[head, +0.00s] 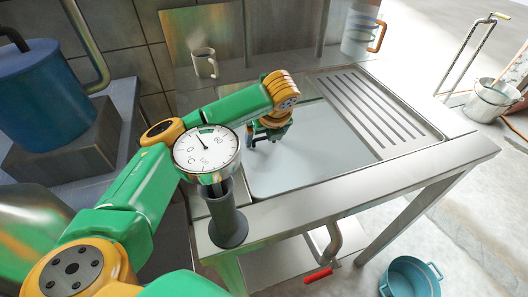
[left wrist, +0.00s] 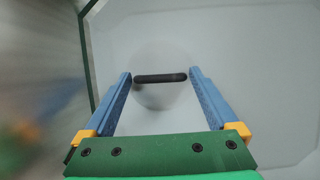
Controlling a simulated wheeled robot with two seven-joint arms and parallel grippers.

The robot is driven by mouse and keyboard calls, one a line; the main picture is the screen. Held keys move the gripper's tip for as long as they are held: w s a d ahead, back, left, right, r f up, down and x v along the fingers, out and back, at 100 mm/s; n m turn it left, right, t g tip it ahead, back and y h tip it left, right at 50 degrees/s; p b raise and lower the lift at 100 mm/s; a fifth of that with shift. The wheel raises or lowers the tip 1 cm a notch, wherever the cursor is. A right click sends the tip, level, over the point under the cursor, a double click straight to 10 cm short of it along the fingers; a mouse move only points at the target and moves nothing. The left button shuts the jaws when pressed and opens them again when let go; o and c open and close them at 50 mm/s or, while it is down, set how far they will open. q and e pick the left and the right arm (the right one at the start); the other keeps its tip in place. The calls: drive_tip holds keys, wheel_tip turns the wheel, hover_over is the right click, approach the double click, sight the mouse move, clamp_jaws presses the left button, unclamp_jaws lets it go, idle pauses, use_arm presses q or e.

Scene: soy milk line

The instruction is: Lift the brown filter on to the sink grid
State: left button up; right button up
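I see no brown filter in either view. The sink grid (head: 372,112), a slotted metal drainboard, lies to the right of the pale sink basin (head: 325,160). My left gripper (head: 258,140) points down over the basin's back left part. In the left wrist view its two blue fingers (left wrist: 160,76) are wide apart. A short black bar (left wrist: 160,79) shows between the fingertips, its ends close to them. A faint round pale shape (left wrist: 158,97) lies around and below the bar; I cannot tell what it is. My right gripper is in neither view.
A dial thermometer (head: 206,150) and a dark cylinder (head: 228,217) stand at the sink's front left edge, close to my left arm. A mug (head: 205,64) and a jug (head: 360,35) stand behind. A blue pot (head: 45,90) is at left. A teal bucket (head: 410,280) is on the floor.

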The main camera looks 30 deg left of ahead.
use_arm(q)
clamp_jaws()
drive_tip(key=shift+r, duration=0.1)
